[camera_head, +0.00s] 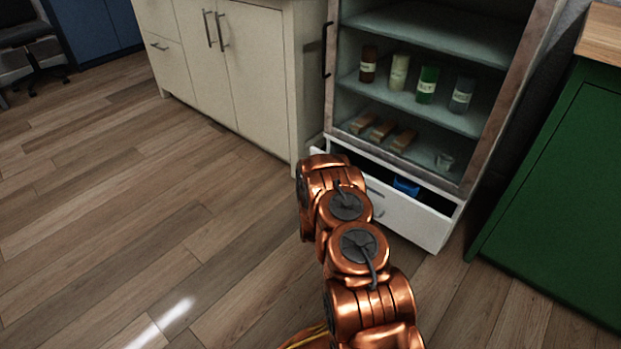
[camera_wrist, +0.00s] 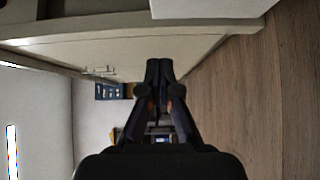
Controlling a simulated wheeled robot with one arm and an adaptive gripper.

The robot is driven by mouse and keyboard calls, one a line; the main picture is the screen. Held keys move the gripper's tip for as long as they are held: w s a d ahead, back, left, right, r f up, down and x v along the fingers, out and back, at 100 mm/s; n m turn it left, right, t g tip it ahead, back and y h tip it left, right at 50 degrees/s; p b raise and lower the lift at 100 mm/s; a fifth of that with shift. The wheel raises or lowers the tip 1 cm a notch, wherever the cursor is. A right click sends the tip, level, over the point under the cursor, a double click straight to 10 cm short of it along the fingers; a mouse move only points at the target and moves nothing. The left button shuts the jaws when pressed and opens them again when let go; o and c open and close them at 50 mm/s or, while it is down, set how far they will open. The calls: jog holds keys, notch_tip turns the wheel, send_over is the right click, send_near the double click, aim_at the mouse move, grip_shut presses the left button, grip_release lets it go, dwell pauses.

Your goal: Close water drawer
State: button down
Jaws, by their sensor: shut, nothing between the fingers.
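The drawer (camera_head: 418,222) is the white one at the bottom of the glass-fronted cabinet. It stands partly open, with a dark gap above its front and a blue item (camera_head: 406,187) inside. A grey bar handle (camera_head: 377,203) shows on its front, partly behind my arm. In the head view my arm hides the drawer's left part and my gripper is not visible. In the wrist view my gripper (camera_wrist: 159,72) is shut and empty, its fingertips together over a pale panel. Whether it touches the drawer cannot be told.
The cabinet shelves hold several bottles (camera_head: 427,85), wooden pieces (camera_head: 381,129) and a small glass (camera_head: 444,161). A cream cupboard (camera_head: 245,75) stands to the left and a green cabinet (camera_head: 560,190) to the right. The wooden floor (camera_head: 130,220) at the left is clear.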

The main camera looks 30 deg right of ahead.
aim_at(314, 152)
jog(key=b+x, duration=0.1)
jog(key=x, duration=0.2)
jog(key=d+b+x, duration=0.1)
jog(key=b+x, duration=0.1)
jog(key=x, duration=0.1)
jog(key=s+d+b+x, duration=0.1)
jog(key=x, duration=0.2)
jog(key=shift+w+d+f, duration=0.1)
jog(key=shift+w+d, duration=0.15)
jog(key=shift+w, duration=0.05)
jog(key=shift+d+b, duration=0.3)
jog(key=shift+b, duration=0.05)
jog(key=shift+w+d, duration=0.1)
jog(key=shift+w, duration=0.05)
